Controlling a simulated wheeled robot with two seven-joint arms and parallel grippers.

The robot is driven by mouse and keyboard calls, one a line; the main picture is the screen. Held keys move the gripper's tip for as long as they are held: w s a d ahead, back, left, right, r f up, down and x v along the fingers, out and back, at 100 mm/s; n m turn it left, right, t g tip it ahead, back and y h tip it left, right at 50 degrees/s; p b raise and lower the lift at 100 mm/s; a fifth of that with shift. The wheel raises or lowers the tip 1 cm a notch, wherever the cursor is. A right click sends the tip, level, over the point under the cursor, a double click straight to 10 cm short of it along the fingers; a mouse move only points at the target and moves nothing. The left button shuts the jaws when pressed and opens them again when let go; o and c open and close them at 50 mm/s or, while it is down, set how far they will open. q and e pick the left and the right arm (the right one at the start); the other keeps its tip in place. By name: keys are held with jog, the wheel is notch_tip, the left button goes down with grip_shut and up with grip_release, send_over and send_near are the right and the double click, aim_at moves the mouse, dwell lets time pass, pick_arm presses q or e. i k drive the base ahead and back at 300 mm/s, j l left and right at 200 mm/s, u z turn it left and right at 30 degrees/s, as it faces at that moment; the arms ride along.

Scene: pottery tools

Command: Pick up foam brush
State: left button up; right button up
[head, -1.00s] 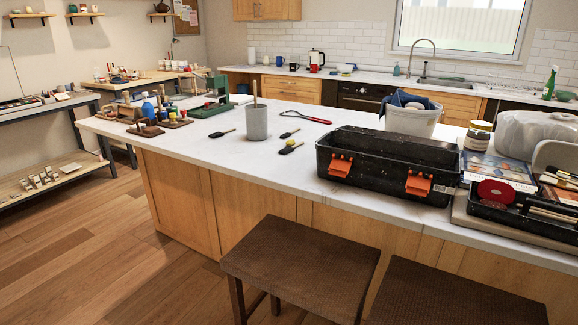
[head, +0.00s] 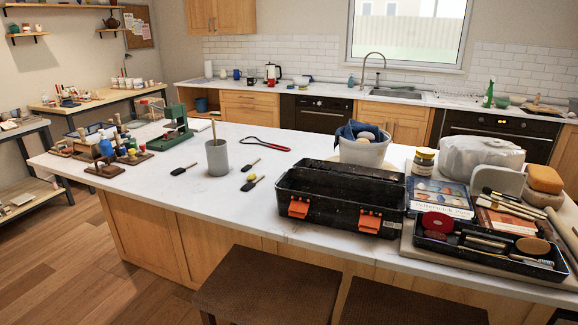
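Several small dark brushes that look like foam brushes lie flat on the white island counter around a grey cup. One foam brush (head: 183,168) lies left of the cup, another dark brush (head: 250,165) lies to its right, and a third (head: 249,185) lies nearer, beside a small yellow piece (head: 251,178). They are too small to tell apart fully. The grey cup (head: 217,158) stands upright with a wooden handle sticking out. Neither of my grippers is in view.
An open black toolbox (head: 335,207) with orange latches stands right of the brushes. Behind it are a white bucket (head: 362,151) and red-handled pliers-like tool (head: 270,145). A black tool tray (head: 480,250) is at right. Two brown stools (head: 265,285) stand in front. Counter left of the toolbox is mostly clear.

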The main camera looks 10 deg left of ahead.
aim_at(248, 167)
jog(key=j+z, duration=0.5)
jog(key=j, duration=0.35)
jog(key=j+z, duration=0.45)
jog(key=j, duration=0.45)
